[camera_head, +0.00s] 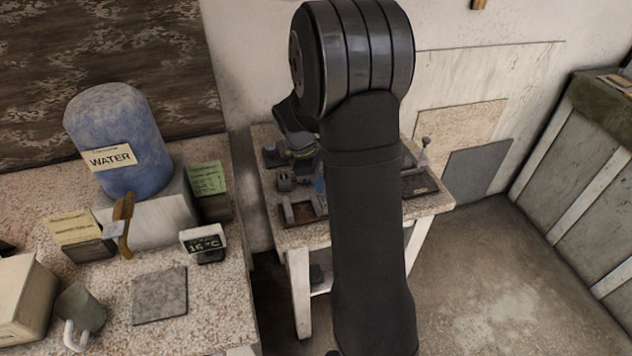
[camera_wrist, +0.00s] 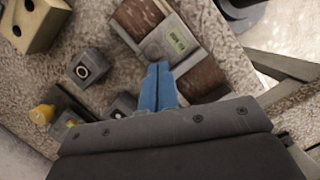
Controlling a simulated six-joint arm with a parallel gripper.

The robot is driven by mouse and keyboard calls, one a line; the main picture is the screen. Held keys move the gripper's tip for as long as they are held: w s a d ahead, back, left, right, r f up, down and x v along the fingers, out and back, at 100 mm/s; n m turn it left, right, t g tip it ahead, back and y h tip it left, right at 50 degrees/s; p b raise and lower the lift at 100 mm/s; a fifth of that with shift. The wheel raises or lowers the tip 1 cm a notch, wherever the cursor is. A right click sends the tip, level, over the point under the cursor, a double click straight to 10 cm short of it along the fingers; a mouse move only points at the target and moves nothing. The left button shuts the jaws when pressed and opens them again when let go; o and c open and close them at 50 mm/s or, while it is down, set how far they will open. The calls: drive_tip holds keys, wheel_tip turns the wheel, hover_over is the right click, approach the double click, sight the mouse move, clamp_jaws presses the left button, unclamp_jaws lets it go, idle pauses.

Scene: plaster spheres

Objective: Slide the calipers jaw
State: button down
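My gripper (camera_wrist: 159,88) shows two blue fingers side by side with only a thin line between them. They appear shut and empty. Just beyond the tips lies what looks like the calipers: a grey slider with a small green-lit display (camera_wrist: 170,40) on a brown base (camera_wrist: 205,76), with grey bars across it. The fingertips are beside the slider's near edge; I cannot tell whether they touch it. In the head view, the brown base with grey uprights (camera_head: 288,212) stands on the small table, next to my blue fingers (camera_head: 319,186). My arm hides part of that table.
The wrist view shows a holed wooden block (camera_wrist: 36,22), a grey cube with a round hole (camera_wrist: 88,66) and a yellow knob (camera_wrist: 42,114). A dark tray (camera_head: 420,184) sits at the table's right. The left counter holds a blue water jug (camera_head: 118,135) and a temperature display (camera_head: 204,242).

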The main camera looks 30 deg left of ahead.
drive_tip(key=shift+a, duration=0.1)
